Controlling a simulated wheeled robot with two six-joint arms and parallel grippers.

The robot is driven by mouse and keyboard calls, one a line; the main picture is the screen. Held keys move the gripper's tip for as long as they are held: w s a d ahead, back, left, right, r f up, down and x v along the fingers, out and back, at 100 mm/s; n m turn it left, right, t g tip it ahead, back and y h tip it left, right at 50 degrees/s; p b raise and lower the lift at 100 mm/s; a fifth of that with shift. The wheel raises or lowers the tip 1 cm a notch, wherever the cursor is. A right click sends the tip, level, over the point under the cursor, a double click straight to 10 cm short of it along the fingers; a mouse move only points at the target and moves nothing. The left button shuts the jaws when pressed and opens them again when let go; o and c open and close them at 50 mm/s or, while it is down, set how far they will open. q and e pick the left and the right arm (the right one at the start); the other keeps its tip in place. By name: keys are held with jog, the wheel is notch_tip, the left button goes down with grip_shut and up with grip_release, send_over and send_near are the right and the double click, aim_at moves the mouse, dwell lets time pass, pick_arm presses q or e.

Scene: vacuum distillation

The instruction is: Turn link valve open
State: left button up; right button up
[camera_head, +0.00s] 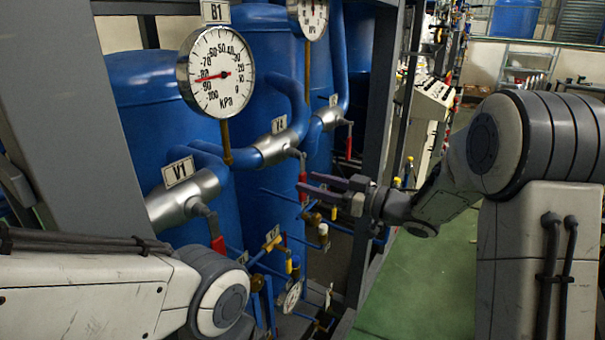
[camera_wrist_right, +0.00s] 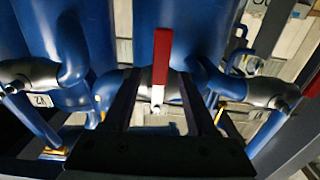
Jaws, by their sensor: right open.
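The link valve is most likely the silver valve (camera_head: 276,148) on the middle blue pipe, with a small label plate above it. Its red lever handle (camera_head: 303,188) hangs downward. My right gripper (camera_head: 312,186) reaches in from the right with its fingers apart at this handle. In the right wrist view the red handle (camera_wrist_right: 162,55) stands between the tips of the two dark fingers (camera_wrist_right: 158,85), with gaps on both sides and no visible grip. My left arm shows at the lower left in the head view, but its gripper is not in view.
Valve V1 (camera_head: 183,198) with a red handle (camera_head: 218,244) is nearer on the left. Another silver valve (camera_head: 328,116) is farther back. Pressure gauge B1 (camera_head: 216,72) stands above. Thin pipes and yellow-handled valves (camera_head: 272,238) lie below. Green floor (camera_head: 425,285) is clear at right.

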aim_at(305, 181)
jog(key=shift+p+x, duration=0.4)
jog(key=shift+x, duration=1.25)
jog(key=shift+c, duration=0.3)
grip_shut()
